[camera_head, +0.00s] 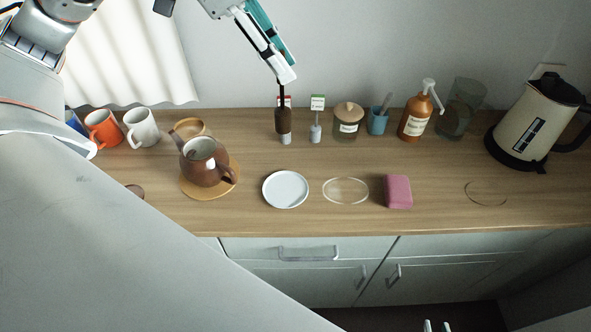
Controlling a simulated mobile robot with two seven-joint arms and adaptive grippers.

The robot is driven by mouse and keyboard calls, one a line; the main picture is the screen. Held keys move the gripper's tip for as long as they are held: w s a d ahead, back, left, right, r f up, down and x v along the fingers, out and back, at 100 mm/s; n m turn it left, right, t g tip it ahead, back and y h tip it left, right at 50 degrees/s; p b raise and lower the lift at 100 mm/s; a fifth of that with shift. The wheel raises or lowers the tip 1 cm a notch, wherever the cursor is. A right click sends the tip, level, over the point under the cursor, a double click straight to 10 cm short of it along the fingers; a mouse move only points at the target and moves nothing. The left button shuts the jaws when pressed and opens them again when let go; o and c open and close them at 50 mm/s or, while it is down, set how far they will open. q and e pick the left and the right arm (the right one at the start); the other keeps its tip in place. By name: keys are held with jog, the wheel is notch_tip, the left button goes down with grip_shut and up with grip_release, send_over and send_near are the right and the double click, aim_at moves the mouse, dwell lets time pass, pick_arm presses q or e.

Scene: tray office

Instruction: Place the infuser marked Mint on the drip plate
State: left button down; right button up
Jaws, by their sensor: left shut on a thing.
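My left gripper (284,82) comes down from the top and is shut at the top of an infuser with a red-and-white tag (288,101). A dark brown upright part shows below that tag, with a pale grey foot (285,139) near the counter; I cannot tell whether it is lifted. A second infuser (316,133), small and blue-grey with a green-and-white tag, stands just to its right. The writing on both tags is too small to read. A round white plate (285,189), likely the drip plate, lies empty in front of them.
A brown pitcher (203,163) stands on a wooden coaster left of the plate. A clear oval dish (346,190) and pink sponge (398,191) lie to its right. A jar, blue cup, soap bottle (415,122), glass and kettle (535,125) line the back right. Mugs stand left.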

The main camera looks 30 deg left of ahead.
pick_arm(q)
notch_tip(320, 180, down, 16)
jog(key=b, duration=0.7)
jog(key=shift+s+r, duration=0.15)
notch_tip(320, 180, down, 4)
jog(key=shift+b, duration=0.95)
jog(key=c, duration=1.7)
grip_release()
jog(key=p, duration=0.4)
send_near(282, 133)
notch_tip(282, 133, down, 3)
jog(key=a, duration=0.2)
jog(key=shift+w+d+f, duration=0.25)
jog(key=shift+w, duration=0.05)
